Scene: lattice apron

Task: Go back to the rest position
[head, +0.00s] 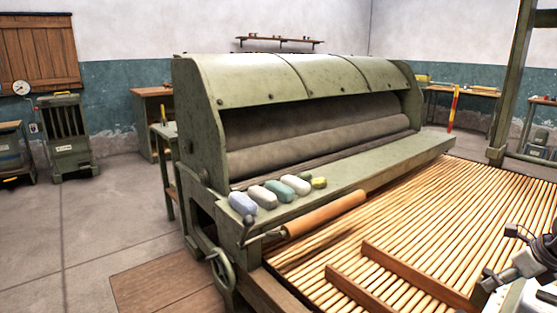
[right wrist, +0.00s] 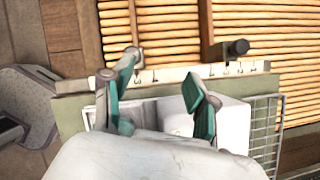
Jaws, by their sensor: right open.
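My right gripper (head: 512,262) shows at the right edge of the head view, partly cut off, above the slatted bed. In the right wrist view my right gripper (right wrist: 163,72) has its two teal-padded fingers spread apart with nothing held between them. A white box-like thing (right wrist: 234,116) lies below and beside the right finger; whether they touch is unclear. My left gripper is not in the head view.
A green roller machine (head: 275,82) fills the middle. Its ledge holds several pale rounded blocks (head: 263,196). An orange roller (head: 325,214) lies before it. The slatted bed (head: 460,205) carries wooden bars (head: 415,276).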

